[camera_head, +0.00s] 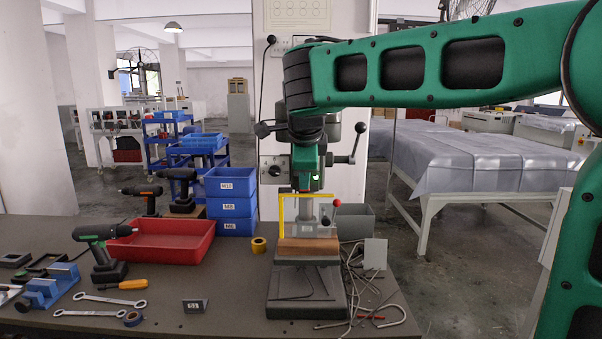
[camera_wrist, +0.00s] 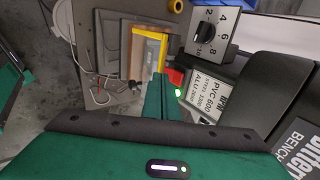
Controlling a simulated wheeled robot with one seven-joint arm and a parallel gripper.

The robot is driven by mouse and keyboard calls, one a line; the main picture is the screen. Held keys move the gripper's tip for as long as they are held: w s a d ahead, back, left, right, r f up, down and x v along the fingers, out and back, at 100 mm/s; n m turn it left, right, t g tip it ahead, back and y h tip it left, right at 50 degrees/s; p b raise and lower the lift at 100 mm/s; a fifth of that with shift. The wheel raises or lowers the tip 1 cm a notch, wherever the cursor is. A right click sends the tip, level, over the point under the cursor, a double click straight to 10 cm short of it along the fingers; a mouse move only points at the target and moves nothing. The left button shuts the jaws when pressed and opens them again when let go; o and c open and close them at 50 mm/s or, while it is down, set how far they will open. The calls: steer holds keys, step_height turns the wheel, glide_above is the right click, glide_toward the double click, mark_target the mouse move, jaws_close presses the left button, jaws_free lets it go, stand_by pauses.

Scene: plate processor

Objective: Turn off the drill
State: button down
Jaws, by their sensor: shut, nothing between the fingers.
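The drill press stands on the table, its grey base (camera_head: 306,295) at the front and its upper part mostly hidden behind my green arm. A control box with a dark speed dial (camera_head: 275,171) is at its left; the dial (camera_wrist: 206,32) also shows at the upper right in the wrist view. A red part (camera_wrist: 175,77) and a small lit green spot (camera_wrist: 178,92) sit close beside my gripper (camera_wrist: 159,80). My gripper (camera_head: 307,186) is shut and empty in front of the drill head. I cannot tell whether it touches the red part.
A yellow guard frame (camera_head: 282,215) hangs over a brown block (camera_head: 308,247). A lever (camera_head: 356,143) sticks out at right. Cables and metal rods (camera_head: 370,300) lie right of the base. A red tray (camera_head: 165,240), blue bins (camera_head: 230,205) and hand tools fill the left.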

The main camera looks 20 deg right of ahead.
steer(key=shift+w+d+f, duration=0.2)
steer(key=shift+w, duration=0.35)
steer(key=shift+w+d+f, duration=0.15)
steer(key=shift+w+f, duration=0.05)
steer(key=shift+w, duration=0.3)
steer(key=shift+w+f, duration=0.1)
steer(key=shift+w+d+r, duration=0.1)
steer(key=shift+r, duration=0.9)
steer(key=s+a+f+v, duration=0.1)
steer(key=s+v, duration=0.1)
steer(key=v, duration=1)
steer(key=shift+s, duration=0.3)
